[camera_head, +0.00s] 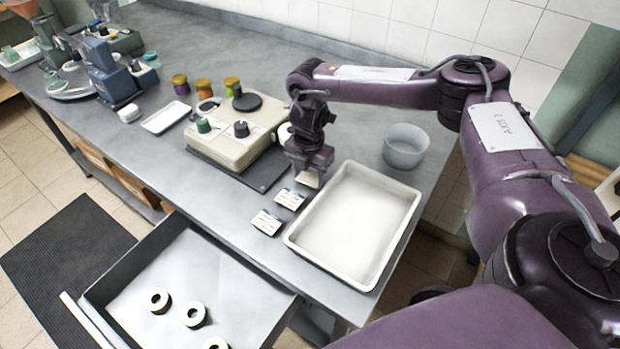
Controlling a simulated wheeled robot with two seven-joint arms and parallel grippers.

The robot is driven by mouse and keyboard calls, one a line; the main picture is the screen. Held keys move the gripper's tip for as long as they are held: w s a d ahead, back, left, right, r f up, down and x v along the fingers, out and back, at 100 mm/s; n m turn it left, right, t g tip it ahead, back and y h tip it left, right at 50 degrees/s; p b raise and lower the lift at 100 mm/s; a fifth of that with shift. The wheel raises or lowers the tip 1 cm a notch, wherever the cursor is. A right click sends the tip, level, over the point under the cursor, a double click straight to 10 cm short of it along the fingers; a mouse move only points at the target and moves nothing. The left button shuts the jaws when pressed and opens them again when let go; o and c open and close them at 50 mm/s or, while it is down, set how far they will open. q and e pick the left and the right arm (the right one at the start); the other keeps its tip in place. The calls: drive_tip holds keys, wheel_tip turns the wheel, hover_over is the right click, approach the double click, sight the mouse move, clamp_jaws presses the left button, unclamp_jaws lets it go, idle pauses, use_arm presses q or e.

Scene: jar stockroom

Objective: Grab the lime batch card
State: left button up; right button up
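Two small pale cards with dark bands lie flat on the grey bench left of the white tray: a nearer card (268,222) and a middle card (290,198). A third pale piece, apparently another card (308,180), shows at the tips of my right gripper (310,174), in line with the other two. The writing is too small to read, so I cannot tell which card is the lime one. My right gripper points down over the third piece and hides most of it. I cannot tell whether its fingers are closed on it. My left gripper is not in view.
The empty white tray (345,262) stands right of the cards, with a translucent bowl (404,146) behind it. A cream device (228,146) stands to the left, with several small jars behind it. An open drawer (180,270) holding several rings juts out in front.

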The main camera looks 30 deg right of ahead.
drive_tip(key=c, duration=0.3)
drive_tip(key=shift+r, duration=0.1)
drive_tip(key=shift+c, duration=0.2)
